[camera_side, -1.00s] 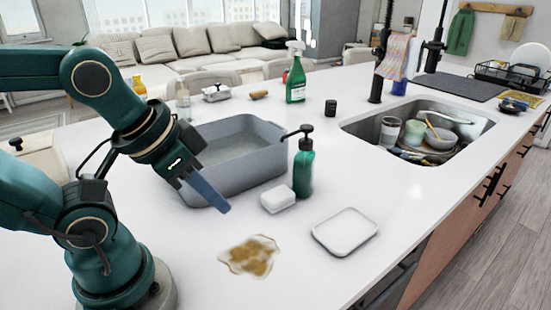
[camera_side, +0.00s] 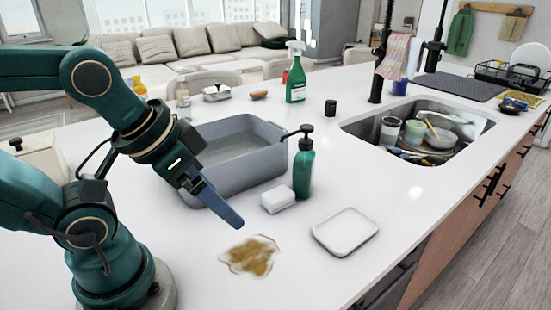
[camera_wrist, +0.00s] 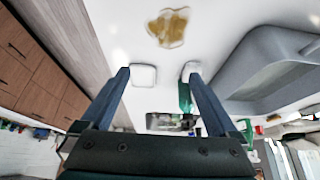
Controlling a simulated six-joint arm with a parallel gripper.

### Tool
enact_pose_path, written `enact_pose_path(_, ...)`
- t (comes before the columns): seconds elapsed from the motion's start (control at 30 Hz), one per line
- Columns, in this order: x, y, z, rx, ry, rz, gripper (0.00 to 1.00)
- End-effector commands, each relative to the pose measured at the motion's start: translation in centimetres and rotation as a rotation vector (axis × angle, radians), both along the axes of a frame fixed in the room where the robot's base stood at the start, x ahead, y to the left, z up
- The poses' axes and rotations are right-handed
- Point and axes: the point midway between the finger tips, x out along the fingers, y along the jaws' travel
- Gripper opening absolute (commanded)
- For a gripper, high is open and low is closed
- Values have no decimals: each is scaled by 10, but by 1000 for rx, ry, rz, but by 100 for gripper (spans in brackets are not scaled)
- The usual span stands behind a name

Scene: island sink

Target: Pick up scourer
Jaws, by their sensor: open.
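The white block (camera_side: 278,199), which may be the scourer, lies on the counter in front of the green pump bottle in the side view. Nothing else there looks more like one. In the wrist view the block (camera_wrist: 190,68) shows beyond the right finger's tip, partly hidden. My gripper (camera_side: 236,222) is open and empty above the counter, left of the block and near the brown spill (camera_side: 250,256). In the wrist view my gripper's two fingers (camera_wrist: 158,74) are spread wide apart with nothing between them.
A grey basin (camera_side: 236,170) stands behind my gripper. The green pump bottle (camera_side: 303,170) stands behind the block. A white dish (camera_side: 345,232) lies to the right at the front. The sink (camera_side: 365,125) holds dishes. The counter between dish and sink is clear.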

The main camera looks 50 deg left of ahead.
Motion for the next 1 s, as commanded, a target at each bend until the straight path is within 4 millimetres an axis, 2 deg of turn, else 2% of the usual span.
enact_pose_path(0.17,2,0,0,0,4,-1,95)
enact_pose_path(0.27,13,0,0,-5,16,-10,95)
enact_pose_path(0.47,60,10,-7,-21,50,-41,95)
enact_pose_path(0.67,112,37,-29,-29,69,-48,95)
enact_pose_path(0.8,141,65,-53,-24,80,-38,95)
enact_pose_path(1.0,163,99,-83,-7,95,-22,95)
